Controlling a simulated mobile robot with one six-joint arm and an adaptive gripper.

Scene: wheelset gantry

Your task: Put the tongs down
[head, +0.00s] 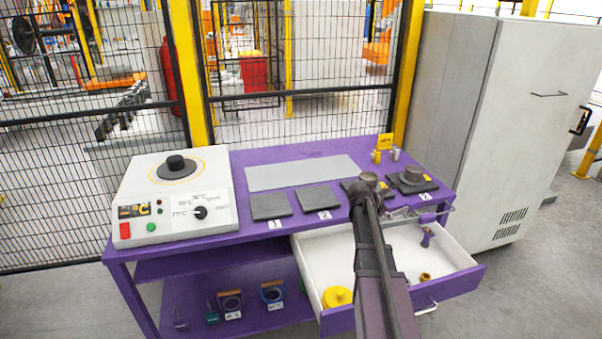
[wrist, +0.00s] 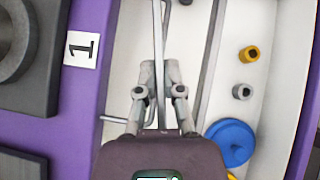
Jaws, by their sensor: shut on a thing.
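The tongs (wrist: 158,45) are thin grey metal rods that show in the wrist view, running up the picture from my gripper (wrist: 159,92). My gripper is shut on them, with a finger on each side. It holds them over the open white drawer (wrist: 122,50), beside the pad marked 1. I cannot tell whether the tongs touch anything below.
The purple bench (head: 255,238) carries a hotplate (head: 135,208), a bare grey plate (head: 300,173) and several dark pads. The drawer holds a yellow disc (head: 338,296), a blue disc (wrist: 230,142) and small fittings. A grey cabinet (head: 490,120) stands at the right.

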